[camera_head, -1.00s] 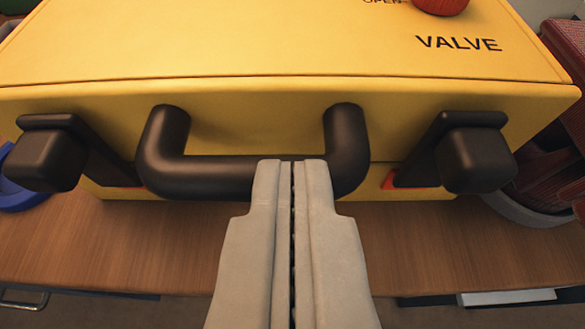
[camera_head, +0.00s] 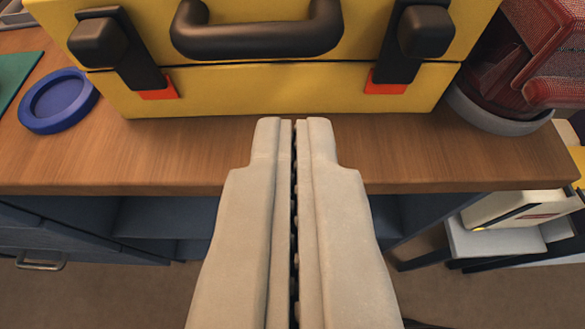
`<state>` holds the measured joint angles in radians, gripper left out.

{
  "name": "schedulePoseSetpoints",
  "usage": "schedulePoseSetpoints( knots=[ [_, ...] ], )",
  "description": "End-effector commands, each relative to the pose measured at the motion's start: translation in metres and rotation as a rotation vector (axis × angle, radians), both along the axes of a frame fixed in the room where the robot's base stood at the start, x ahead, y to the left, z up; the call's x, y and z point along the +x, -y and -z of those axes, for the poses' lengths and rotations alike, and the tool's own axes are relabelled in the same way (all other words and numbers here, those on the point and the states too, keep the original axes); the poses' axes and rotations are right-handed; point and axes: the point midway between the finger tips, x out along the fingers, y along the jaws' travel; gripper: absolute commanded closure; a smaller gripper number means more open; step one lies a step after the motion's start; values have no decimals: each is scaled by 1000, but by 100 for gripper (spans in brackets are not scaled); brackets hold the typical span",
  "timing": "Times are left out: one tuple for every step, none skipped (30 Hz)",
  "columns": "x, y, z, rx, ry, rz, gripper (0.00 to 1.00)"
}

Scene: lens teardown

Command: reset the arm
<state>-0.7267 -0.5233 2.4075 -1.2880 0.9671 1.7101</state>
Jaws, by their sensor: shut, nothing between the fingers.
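My gripper (camera_head: 294,122) is in the lower middle of the view, its two pale grey fingers together with nothing between them. Its tips appear over the front part of the wooden bench top (camera_head: 205,150), just below the yellow case (camera_head: 270,90) in the picture. The case stands shut on the bench. It has a black handle (camera_head: 258,43) and two black latches, left (camera_head: 135,60) and right (camera_head: 400,50), each with a red patch beneath. The top of the case is out of view.
A blue round dish (camera_head: 58,100) and part of a green mat (camera_head: 14,75) lie at the left. A dark red machine with a grey base (camera_head: 495,110) stands at the right. Below the bench are dark blue drawers (camera_head: 70,235) and a white box (camera_head: 515,207).

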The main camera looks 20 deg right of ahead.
Motion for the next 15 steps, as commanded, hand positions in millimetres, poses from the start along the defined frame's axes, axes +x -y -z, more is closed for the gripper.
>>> schedulePoseSetpoints(
  knots=[
    [-4,-2,2,0,-1,-4,100],
    [-6,-3,4,-1,0,-3,100],
    [-8,-3,5,-1,0,-2,100],
    [-10,-4,6,0,0,-2,100],
    [-11,-5,6,0,0,-2,100],
    [-13,-5,7,1,0,-2,100],
    [-14,-5,8,0,0,-1,100],
    [-15,-5,9,0,0,-1,100],
    [-16,-5,9,0,0,0,100],
    [-16,-5,9,0,0,0,100],
    [-16,-5,10,0,0,1,100],
    [-17,-5,10,0,0,1,100],
    [-17,-5,10,0,-1,1,100],
    [-17,-5,10,-1,-2,0,100],
    [-17,-3,10,2,-8,-1,100]
  ],
)
